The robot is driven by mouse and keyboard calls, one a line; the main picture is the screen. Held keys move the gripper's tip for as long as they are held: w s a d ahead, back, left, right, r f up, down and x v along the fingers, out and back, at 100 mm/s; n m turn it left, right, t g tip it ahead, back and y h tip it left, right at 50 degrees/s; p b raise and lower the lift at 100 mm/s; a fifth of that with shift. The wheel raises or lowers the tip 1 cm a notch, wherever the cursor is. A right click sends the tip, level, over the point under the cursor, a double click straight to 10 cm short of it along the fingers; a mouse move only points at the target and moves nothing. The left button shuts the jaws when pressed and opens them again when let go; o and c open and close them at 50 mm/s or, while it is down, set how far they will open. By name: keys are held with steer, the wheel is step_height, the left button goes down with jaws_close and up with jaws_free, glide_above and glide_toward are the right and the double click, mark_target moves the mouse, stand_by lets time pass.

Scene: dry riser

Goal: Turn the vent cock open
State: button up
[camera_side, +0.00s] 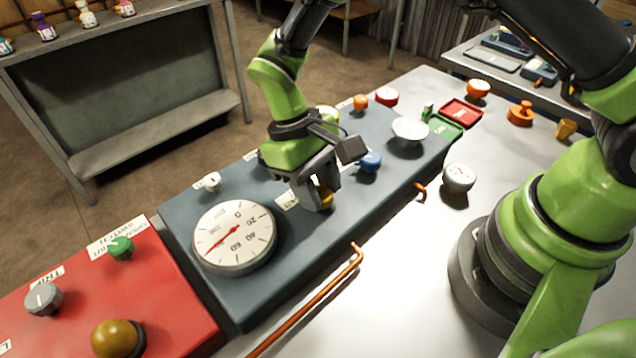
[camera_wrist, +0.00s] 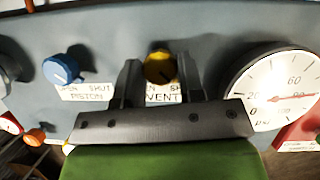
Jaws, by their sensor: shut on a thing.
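The vent cock is a yellow-brown knob (camera_wrist: 160,67) on the grey-blue panel, above a label reading VENT. In the side view a bit of the yellow knob (camera_side: 326,198) shows beside my finger. My gripper (camera_side: 316,200) reaches down to the panel there. In the wrist view my gripper (camera_wrist: 159,72) has one finger on each side of the knob and is shut on it. The fingers cover parts of the OPEN and SHUT label. I cannot tell for sure which way the knob points.
A round gauge (camera_side: 235,238) with a red needle sits beside the vent cock. A blue piston knob (camera_side: 369,161) is on its other side. A white knob (camera_side: 212,181) and white bowl-shaped part (camera_side: 410,131) stand on the panel. A copper pipe (camera_side: 318,297) runs along the front.

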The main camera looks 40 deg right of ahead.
steer(key=m, duration=0.2)
steer(key=m+y, duration=0.1)
steer(key=m, duration=0.1)
steer(key=shift+d+y, duration=0.15)
steer(key=shift+y, duration=0.15)
steer(key=m, duration=0.2)
steer(key=m+t+y, duration=0.1)
steer(key=m, duration=0.1)
steer(key=shift+d+m+y, duration=0.1)
steer(key=shift+m+y, duration=0.2)
steer(key=m+t+y, duration=0.1)
steer(key=m, duration=0.3)
steer(key=shift+s+m, duration=0.1)
steer(key=shift+m, duration=0.2)
steer(key=m+t, duration=0.1)
steer(key=m, duration=0.3)
steer(key=shift+s+d+t+y, duration=0.1)
steer(key=shift+t+y, duration=0.3)
steer(key=shift+m, duration=0.3)
steer(key=o, duration=0.9)
steer(key=shift+r, duration=0.1)
